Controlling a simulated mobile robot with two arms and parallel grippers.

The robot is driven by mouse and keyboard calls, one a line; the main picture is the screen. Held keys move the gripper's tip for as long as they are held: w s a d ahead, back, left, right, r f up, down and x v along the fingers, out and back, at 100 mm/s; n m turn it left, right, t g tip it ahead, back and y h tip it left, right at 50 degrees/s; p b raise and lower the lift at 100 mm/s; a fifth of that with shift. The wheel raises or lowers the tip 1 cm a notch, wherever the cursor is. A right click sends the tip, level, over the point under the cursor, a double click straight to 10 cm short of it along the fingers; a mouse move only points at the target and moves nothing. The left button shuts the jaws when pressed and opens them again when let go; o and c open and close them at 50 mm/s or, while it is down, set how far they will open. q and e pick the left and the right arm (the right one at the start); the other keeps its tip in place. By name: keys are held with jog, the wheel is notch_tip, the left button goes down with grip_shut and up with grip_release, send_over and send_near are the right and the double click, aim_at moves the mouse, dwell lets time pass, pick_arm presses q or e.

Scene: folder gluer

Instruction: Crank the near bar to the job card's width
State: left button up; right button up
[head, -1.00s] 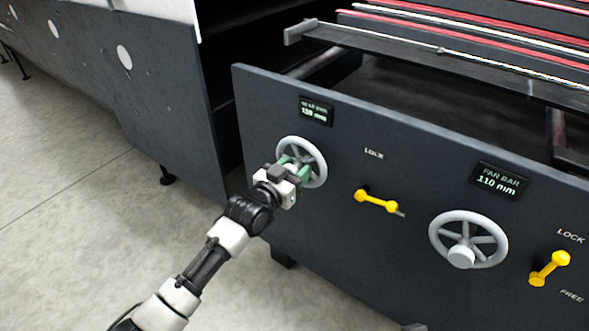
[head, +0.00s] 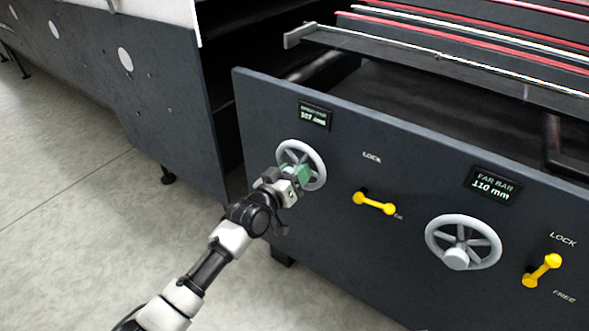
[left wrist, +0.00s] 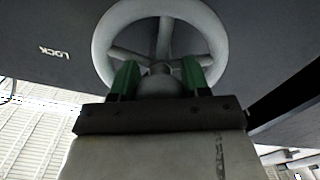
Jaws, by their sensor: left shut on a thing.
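The near grey handwheel (head: 318,158) is on the left of the dark machine panel, under a small display (head: 314,116) with blurred digits in mm, perhaps 117 or 127. My left gripper (head: 297,174) is at this wheel's centre. In the left wrist view its green fingers (left wrist: 160,80) close on the round hub of the wheel (left wrist: 163,38). The near yellow lever (head: 375,203) slants right of the wheel, below LOCK; the lower label is partly hidden. The job card is not in view. My right gripper is not in view.
The far handwheel (head: 463,242) is at the right, under a display (head: 494,185) reading FAR BAR 110 mm. Its yellow lever (head: 543,270) stands between LOCK and FREE. Dark bars and red and white strips (head: 450,55) lie above the panel. The floor (head: 70,220) at left is clear.

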pick_arm(q)
jog(key=shift+n, duration=1.4)
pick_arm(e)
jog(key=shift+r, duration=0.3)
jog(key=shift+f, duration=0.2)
pick_arm(q)
jog(key=o, duration=1)
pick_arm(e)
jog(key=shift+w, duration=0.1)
pick_arm(q)
jog(key=shift+s+a, duration=0.1)
jog(key=shift+s+a+p, duration=0.25)
jog(key=shift+s+p, duration=0.05)
jog(key=shift+p, duration=0.1)
jog(key=p+v, duration=0.1)
jog(key=v, duration=0.9)
jog(key=shift+d+p, duration=0.1)
jog(key=shift+p, duration=0.3)
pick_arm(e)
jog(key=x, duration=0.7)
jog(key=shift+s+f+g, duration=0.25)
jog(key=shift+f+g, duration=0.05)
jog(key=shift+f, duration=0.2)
